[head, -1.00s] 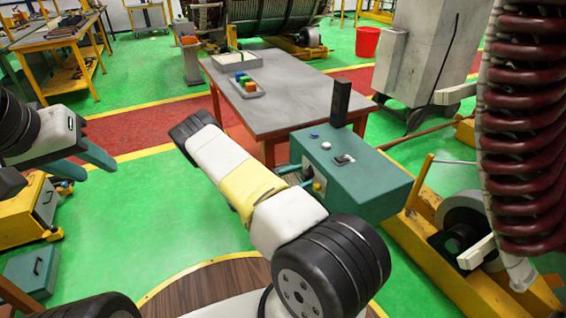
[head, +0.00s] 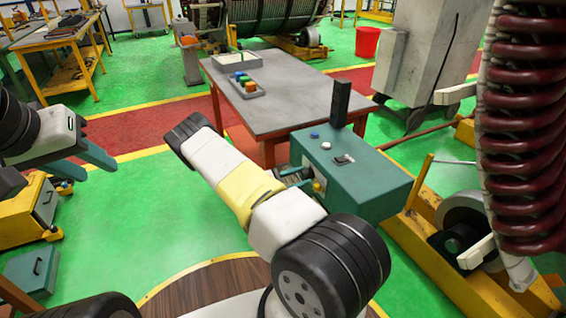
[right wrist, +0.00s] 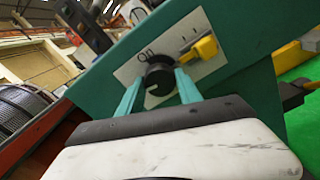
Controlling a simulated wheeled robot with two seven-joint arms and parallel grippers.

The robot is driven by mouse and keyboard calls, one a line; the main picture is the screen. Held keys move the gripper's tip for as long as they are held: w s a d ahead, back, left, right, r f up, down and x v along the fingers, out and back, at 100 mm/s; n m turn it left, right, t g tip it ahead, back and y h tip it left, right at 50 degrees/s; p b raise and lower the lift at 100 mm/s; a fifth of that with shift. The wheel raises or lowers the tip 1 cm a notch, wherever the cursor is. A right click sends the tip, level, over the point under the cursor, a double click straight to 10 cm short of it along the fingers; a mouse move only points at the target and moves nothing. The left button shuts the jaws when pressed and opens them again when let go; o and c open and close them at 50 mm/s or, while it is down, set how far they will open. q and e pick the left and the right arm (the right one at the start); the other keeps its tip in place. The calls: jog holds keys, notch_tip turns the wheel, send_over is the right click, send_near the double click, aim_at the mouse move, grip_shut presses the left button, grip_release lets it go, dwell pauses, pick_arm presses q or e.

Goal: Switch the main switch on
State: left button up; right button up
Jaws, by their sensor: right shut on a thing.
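The main switch is a black rotary knob (right wrist: 158,75) on a pale plate, with "On" printed beside it. It sits on the side of a teal control box (head: 365,185). A white mark on the knob points toward its lower edge in the right wrist view. My right gripper (right wrist: 158,82) has its two teal fingers on either side of the knob and is shut on it. In the head view my right gripper (head: 303,178) is at the box's left side, where the knob is hidden. My left gripper (head: 88,165) is open and empty, off to the left.
A yellow part (right wrist: 205,47) sits on the plate close beside the knob. A black post (head: 340,102) rises from behind the box. A grey-topped table (head: 310,95) with a small tray stands behind it. A yellow machine base (head: 440,255) lies to the right.

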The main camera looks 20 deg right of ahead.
jog(key=m, duration=0.4)
jog(key=shift+m, duration=0.3)
jog(key=m, duration=0.3)
jog(key=shift+m, duration=0.3)
jog(key=m, duration=0.4)
jog(key=shift+m, duration=1.8)
jog(key=o, duration=1.4)
jog(key=shift+c, duration=0.2)
